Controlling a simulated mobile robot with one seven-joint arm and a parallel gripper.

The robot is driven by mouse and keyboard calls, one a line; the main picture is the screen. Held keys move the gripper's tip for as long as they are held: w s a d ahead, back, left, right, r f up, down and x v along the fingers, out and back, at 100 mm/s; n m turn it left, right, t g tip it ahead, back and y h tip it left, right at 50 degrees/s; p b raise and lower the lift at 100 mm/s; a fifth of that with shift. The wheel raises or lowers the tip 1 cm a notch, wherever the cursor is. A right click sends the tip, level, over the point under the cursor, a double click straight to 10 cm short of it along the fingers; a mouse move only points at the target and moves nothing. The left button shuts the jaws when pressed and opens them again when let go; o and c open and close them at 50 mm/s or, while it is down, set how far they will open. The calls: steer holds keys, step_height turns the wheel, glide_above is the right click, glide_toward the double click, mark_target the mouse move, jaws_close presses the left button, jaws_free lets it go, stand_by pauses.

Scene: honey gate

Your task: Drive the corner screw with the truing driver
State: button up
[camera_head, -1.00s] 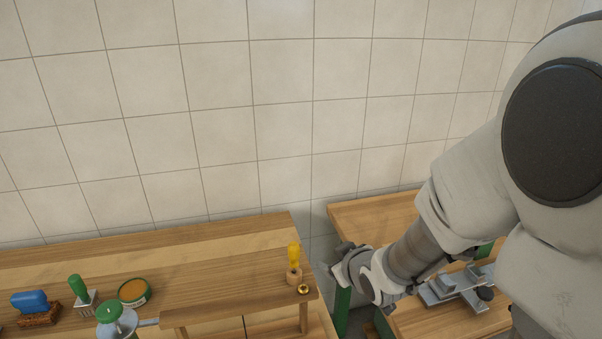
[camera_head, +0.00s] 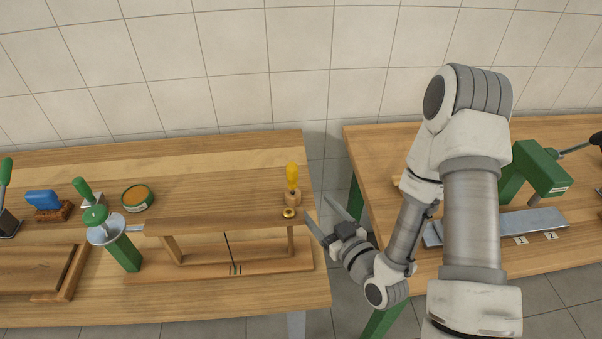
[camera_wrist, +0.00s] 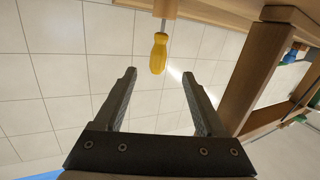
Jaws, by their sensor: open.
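The truing driver, with a yellow handle (camera_head: 292,175), stands upright in a small wooden holder (camera_head: 292,198) at the right end of the raised wooden shelf. In the wrist view the yellow handle (camera_wrist: 158,55) shows beyond and between the fingertips, apart from them. My gripper (camera_head: 322,218) is open and empty, just right of the shelf's end, below and to the right of the driver; its two fingers (camera_wrist: 160,80) also show in the wrist view. A small brass round piece (camera_head: 289,213) sits in front of the holder. I cannot make out the corner screw.
The raised shelf (camera_head: 225,212) stands on the left bench. Left of it are a green-handled tool with a metal disc (camera_head: 105,230), a round tin (camera_head: 137,197) and a blue-topped brush (camera_head: 43,203). A gap separates the right bench (camera_head: 540,255), which bears a green press (camera_head: 540,170).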

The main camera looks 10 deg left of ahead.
mark_target(294, 179)
steer(key=w+a+m+t+b, duration=0.1)
steer(key=b, duration=0.3)
steer(key=shift+a+f, duration=0.15)
steer(key=shift+f, duration=0.25)
steer(key=b+x, duration=0.2)
steer(key=b, duration=0.1)
steer(key=shift+w+b, duration=0.1)
steer(key=shift+b, duration=0.3)
steer(key=w+b, duration=0.1)
steer(key=b, duration=0.3)
steer(key=shift+w+a, duration=0.15)
steer(key=shift+a, duration=0.2)
steer(key=shift+a+b, duration=0.1)
steer(key=shift+b, duration=0.6)
steer(key=b, duration=0.4)
steer(key=shift+w+a, duration=0.25)
steer(key=shift+w, duration=0.05)
steer(key=x, duration=0.4)
steer(key=shift+w+a+r, duration=0.2)
steer(key=shift+a+r, duration=0.1)
steer(key=shift+r+b+x, duration=0.2)
steer(key=shift+b+x, duration=0.35)
steer(key=shift+x, duration=2.15)
steer(key=shift+d, duration=0.1)
